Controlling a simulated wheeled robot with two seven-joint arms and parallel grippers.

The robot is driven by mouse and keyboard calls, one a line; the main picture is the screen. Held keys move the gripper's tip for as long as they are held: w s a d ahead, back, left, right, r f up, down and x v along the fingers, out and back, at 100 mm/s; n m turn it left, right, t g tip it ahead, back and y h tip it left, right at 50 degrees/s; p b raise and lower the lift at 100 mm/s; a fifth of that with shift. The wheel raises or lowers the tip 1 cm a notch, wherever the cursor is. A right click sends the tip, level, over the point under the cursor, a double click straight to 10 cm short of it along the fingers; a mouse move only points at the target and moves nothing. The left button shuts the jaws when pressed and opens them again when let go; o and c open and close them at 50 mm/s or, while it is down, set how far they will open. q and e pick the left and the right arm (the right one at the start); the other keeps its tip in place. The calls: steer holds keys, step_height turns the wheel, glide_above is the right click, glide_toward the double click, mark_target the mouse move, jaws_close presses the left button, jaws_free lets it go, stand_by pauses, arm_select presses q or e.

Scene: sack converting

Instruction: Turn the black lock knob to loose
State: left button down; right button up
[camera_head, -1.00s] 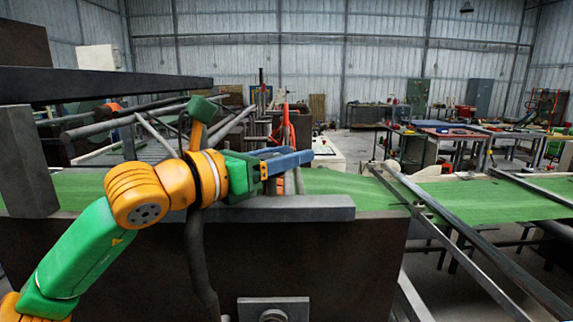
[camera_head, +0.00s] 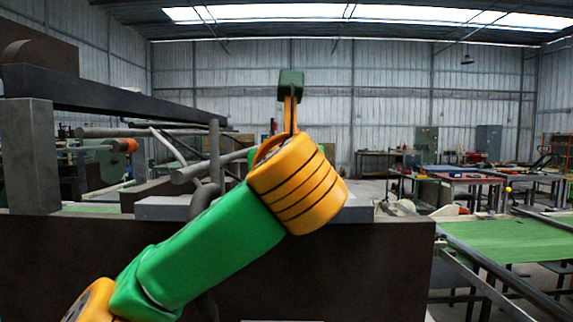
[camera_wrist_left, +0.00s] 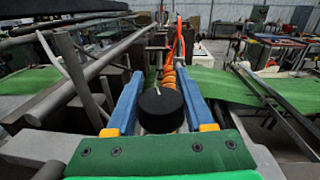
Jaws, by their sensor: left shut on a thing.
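The black lock knob (camera_wrist_left: 162,112) is a round, dark cap with a small pale mark near its far edge in the left wrist view. My left gripper (camera_wrist_left: 159,76) has one blue finger on each side of the knob and is shut on it. In the head view my own green and orange arm crosses the middle and hides the gripper and the knob. The mark's exact setting is too small to read. My right gripper is in neither view.
A dark machine panel (camera_head: 330,270) stands behind my arm, with a grey beam (camera_head: 150,100) at upper left. Grey pipes (camera_wrist_left: 85,75) run left of the knob, and an orange coiled hose (camera_wrist_left: 170,73) lies just beyond it. A green belt (camera_head: 510,245) is at right.

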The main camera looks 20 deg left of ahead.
arm_select(q)
steer(key=shift+s+a+n+g+y+p, duration=0.3)
steer(key=shift+s+n+g+y+p, duration=0.05)
steer(key=shift+n+g+y+p, duration=1.7)
steer(key=shift+s+a+n+g+y+p, duration=0.3)
steer(key=shift+n+g+y+p, duration=1.35)
steer(key=shift+p, duration=0.55)
steer(key=shift+s+a+n+g+y+p, duration=0.25)
steer(key=shift+s+n+g+y+p, duration=0.1)
steer(key=shift+n+g+y+p, duration=1.55)
steer(key=shift+m, duration=0.4)
steer(key=shift+c, duration=1.4)
jaws_free()
steer(key=shift+a, duration=0.1)
